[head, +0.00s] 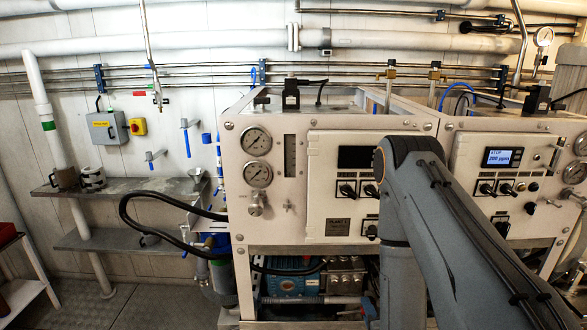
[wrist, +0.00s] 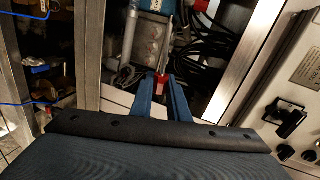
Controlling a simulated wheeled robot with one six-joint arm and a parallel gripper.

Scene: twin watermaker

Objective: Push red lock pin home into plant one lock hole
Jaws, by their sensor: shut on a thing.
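In the wrist view my gripper (wrist: 161,84) has its two blue fingers closed on a small red piece, the red lock pin (wrist: 161,79), which shows between the fingertips. Most of the pin is hidden by the fingers. In the head view my grey arm covers the right part of the plant one panel (head: 318,190), and my gripper and the pin are hidden there. The panel carries a small dark plate (head: 338,227). I cannot make out the lock hole in either view.
Below the panel, a blue motor (head: 290,285) and hoses sit inside the frame. A second panel (head: 502,160) with a lit display stands at the right. In the wrist view, pale frame bars (wrist: 245,65), black cables (wrist: 205,45) and a knobbed panel (wrist: 290,85) surround my gripper.

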